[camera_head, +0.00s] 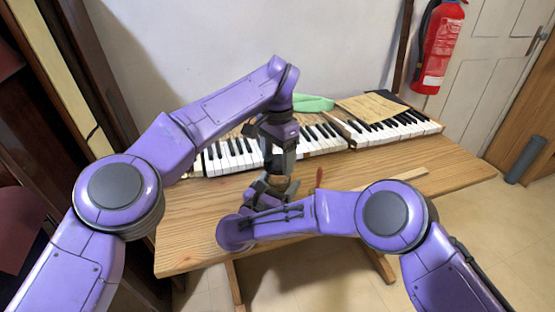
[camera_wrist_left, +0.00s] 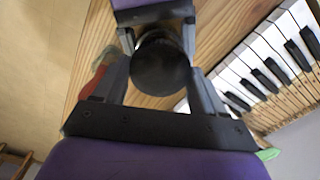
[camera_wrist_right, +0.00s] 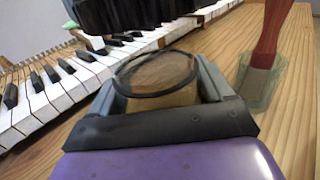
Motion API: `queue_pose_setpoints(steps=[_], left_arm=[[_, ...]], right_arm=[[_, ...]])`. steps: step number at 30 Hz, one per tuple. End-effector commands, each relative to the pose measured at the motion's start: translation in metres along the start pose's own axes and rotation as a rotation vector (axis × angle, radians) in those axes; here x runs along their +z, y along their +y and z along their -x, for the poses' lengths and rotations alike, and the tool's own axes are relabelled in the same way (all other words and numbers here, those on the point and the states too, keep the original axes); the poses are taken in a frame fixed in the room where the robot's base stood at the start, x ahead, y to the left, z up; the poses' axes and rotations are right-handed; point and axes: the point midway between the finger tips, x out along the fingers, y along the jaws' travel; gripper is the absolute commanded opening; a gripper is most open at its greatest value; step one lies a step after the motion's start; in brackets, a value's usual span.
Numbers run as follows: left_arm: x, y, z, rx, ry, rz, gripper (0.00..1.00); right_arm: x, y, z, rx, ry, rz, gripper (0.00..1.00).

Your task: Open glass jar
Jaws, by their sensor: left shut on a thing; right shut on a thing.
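A dark round lid (camera_wrist_left: 162,66) sits between the fingers of my left gripper (camera_wrist_left: 160,65), which is shut on it. My left gripper (camera_head: 281,165) points down over the table, straight above the jar. The glass jar (camera_wrist_right: 157,80) has a dark ring at its rim, and brownish contents or table show through it. My right gripper (camera_wrist_right: 157,88) is shut on the jar from the side. The jar also shows small in the head view (camera_head: 278,181), largely hidden by my grippers.
A glass (camera_wrist_right: 262,88) holding a red-handled brush (camera_wrist_right: 272,35) stands beside the jar on the wooden table (camera_head: 195,225). Piano keys (camera_head: 235,154) run along the back. The table's left front is bare.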

Motion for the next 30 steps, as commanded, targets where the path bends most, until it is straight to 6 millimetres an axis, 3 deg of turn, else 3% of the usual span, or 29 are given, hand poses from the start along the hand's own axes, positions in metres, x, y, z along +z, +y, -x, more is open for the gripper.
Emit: queue_pose_setpoints(steps=[6, 13, 14, 15, 23, 26, 30], left_arm=[[-0.001, 0.001, 0.03, -0.002, 0.002, 0.0, 0.34], [0.0, 0.001, 0.032, 0.0, 0.001, -0.001, 0.34], [0.0, 0.001, 0.032, 0.0, 0.002, -0.001, 0.34], [0.0, 0.001, 0.032, 0.0, 0.001, -0.001, 0.34], [0.0, 0.001, 0.032, 0.0, 0.002, -0.001, 0.34], [0.0, 0.001, 0.03, 0.0, 0.001, -0.001, 0.34], [0.0, 0.0, 0.025, 0.0, 0.002, -0.001, 0.34]], right_arm=[[-0.001, 0.0, 0.0, 0.0, 0.001, 0.0, 0.0], [-0.001, 0.0, 0.0, 0.0, 0.001, 0.0, 0.0], [-0.001, 0.0, 0.0, 0.0, 0.001, 0.0, 0.9], [-0.001, 0.0, 0.0, 0.0, 0.001, 0.0, 1.0], [0.0, 0.0, 0.003, 0.001, 0.0, 0.0, 1.0], [-0.001, 0.001, 0.016, 0.004, 0.0, 0.0, 1.0], [-0.001, 0.002, 0.051, 0.007, -0.002, 0.001, 1.0]])
